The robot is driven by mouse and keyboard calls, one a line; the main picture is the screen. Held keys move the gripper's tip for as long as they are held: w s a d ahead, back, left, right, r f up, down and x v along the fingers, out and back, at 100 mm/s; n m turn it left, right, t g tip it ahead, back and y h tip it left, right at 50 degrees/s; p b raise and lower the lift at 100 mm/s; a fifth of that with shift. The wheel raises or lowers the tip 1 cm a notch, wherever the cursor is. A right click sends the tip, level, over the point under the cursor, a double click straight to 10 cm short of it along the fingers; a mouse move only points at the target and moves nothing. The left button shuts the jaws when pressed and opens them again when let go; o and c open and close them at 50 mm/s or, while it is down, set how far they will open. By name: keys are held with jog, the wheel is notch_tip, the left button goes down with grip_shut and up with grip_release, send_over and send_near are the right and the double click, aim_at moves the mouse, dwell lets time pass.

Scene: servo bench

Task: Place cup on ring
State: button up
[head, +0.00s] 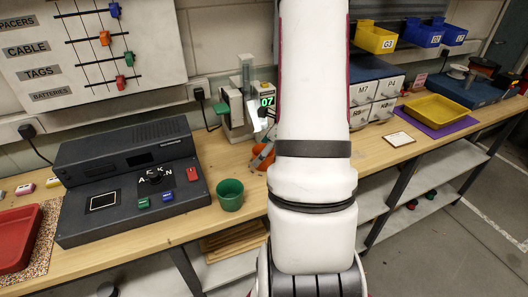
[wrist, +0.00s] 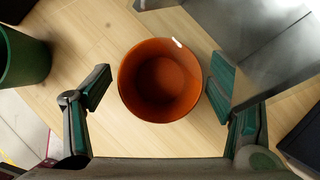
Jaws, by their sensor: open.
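An orange-brown cup (wrist: 160,82) stands upright with its mouth toward the wrist camera and looks empty. My gripper (wrist: 159,84) is open above the wooden bench, with one finger on each side of this cup. There is a gap at the left finger; the right finger is closer to the cup. In the head view the orange cup (head: 261,156) is partly hidden by my arm. A green cup (head: 230,195) stands near the bench's front edge; it also shows at the left of the wrist view (wrist: 24,58). I cannot make out a ring in either view.
A dark control console (head: 130,180) stands left of the green cup. A grey machine with a green "07" display (head: 267,101) stands behind the orange cup. A yellow tray (head: 436,111) lies on a purple mat at right. A red tray (head: 20,240) is at far left.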

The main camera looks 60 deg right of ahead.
jog(key=v, duration=1.2)
jog(key=w+a+r+n+g+y, duration=0.1)
jog(key=w+a+r+n, duration=0.2)
jog(key=a+r+n, duration=0.5)
jog(key=w+a+r+n, duration=0.15)
jog(key=a+n, duration=0.45)
jog(key=a, duration=0.6)
jog(key=s+a+r+n+h, duration=0.1)
jog(key=s+a+r+n, duration=0.1)
jog(key=s+a+n, duration=0.2)
jog(key=s+a+r+n+h, duration=0.1)
jog(key=s+a+r+n, duration=0.2)
jog(key=a+n, duration=0.8)
jog(key=s+n+p, duration=0.1)
jog(key=n, duration=0.3)
jog(key=shift+s+a, duration=0.2)
jog(key=shift+s, duration=0.1)
jog(key=shift+d+r, duration=0.1)
jog(key=shift+r, duration=0.05)
